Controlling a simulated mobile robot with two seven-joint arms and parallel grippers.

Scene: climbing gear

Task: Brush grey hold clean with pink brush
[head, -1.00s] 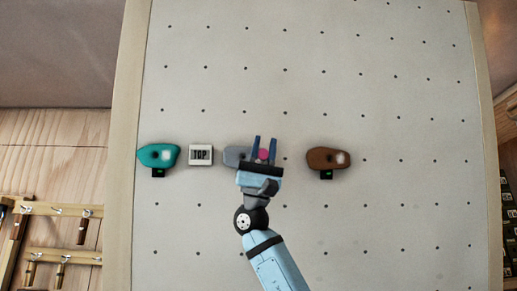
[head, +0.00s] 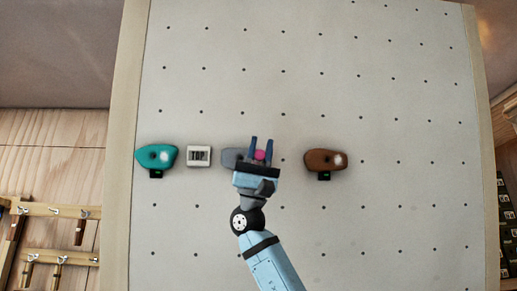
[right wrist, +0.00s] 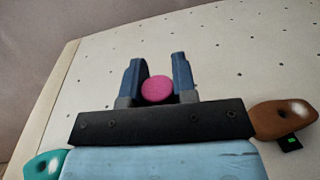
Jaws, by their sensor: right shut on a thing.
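The grey hold (head: 232,157) is on the pale climbing wall between the TOP sign and the brown hold. My right gripper (head: 261,147) is in front of it and hides its right part. The gripper is shut on the pink brush (head: 260,155), whose round pink end shows between the fingers. In the right wrist view the pink brush (right wrist: 157,90) sits between the two blue fingers (right wrist: 158,80), and the grey hold is hidden there. I cannot tell whether the brush touches the hold. My left gripper is not in view.
A teal hold (head: 156,157) with a white patch and a TOP sign (head: 199,156) are on the wall to the left. A brown hold (head: 326,160) with a pale patch is to the right. Wooden racks (head: 60,211) hang at the lower left. The wall above is clear.

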